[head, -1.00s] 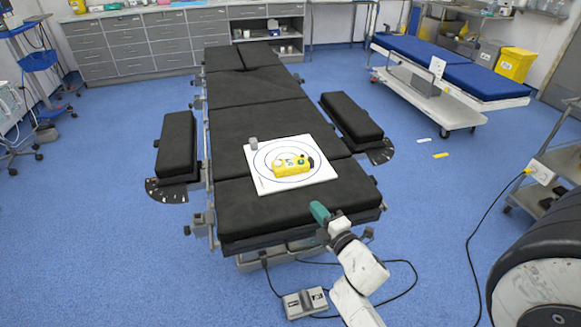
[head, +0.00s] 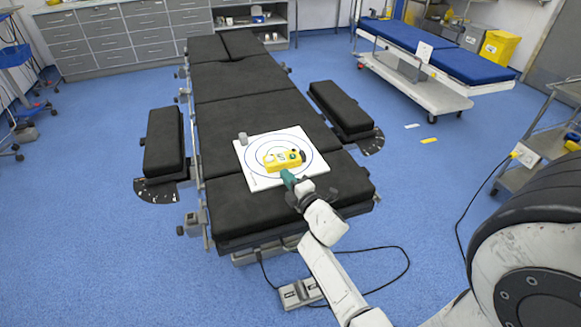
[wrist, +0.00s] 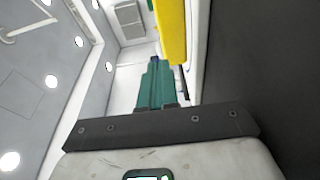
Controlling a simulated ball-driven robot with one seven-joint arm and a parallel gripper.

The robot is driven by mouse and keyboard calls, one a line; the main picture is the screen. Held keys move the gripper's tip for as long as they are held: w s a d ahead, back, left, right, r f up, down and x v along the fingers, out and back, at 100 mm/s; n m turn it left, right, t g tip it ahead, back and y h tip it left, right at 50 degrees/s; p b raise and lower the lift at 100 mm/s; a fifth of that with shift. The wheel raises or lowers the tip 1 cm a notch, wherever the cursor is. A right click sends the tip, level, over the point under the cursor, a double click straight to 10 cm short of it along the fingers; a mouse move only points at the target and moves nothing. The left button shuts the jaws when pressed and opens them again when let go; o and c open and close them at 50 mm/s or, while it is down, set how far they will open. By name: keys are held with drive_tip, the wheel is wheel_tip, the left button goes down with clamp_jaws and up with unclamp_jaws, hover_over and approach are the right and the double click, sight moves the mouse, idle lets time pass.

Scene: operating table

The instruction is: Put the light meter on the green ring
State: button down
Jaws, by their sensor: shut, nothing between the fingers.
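A yellow device with pale round parts and a dark green spot, which looks like the light meter (head: 284,160), lies on a white board (head: 258,183) on the operating table. Thin rings are drawn on the board around it; the outer one looks blue. I cannot make out a green ring. My gripper (head: 287,175) has green fingers and is at the board's near edge, just in front of the yellow device. In the wrist view the fingers (wrist: 154,66) are together and empty, with the yellow device (wrist: 172,28) beside their tips. I cannot tell whether they touch it.
A small grey object (head: 243,138) stands at the board's far left corner. The black table pads (head: 240,205) are otherwise clear around the board. A pedal box (head: 300,293) with a cable lies on the floor in front.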

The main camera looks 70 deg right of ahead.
sight(290, 158)
drive_tip(key=shift+w+d+r+p, duration=0.15)
drive_tip(key=shift+d+p, duration=0.35)
drive_tip(key=shift+d, duration=1.45)
drive_tip(key=shift+w+d, duration=0.1)
drive_tip(key=shift+w+d, duration=0.15)
drive_tip(key=shift+d, duration=0.7)
drive_tip(key=shift+w+d, duration=0.1)
drive_tip(key=shift+d, duration=0.75)
drive_tip(key=shift+f, duration=0.2)
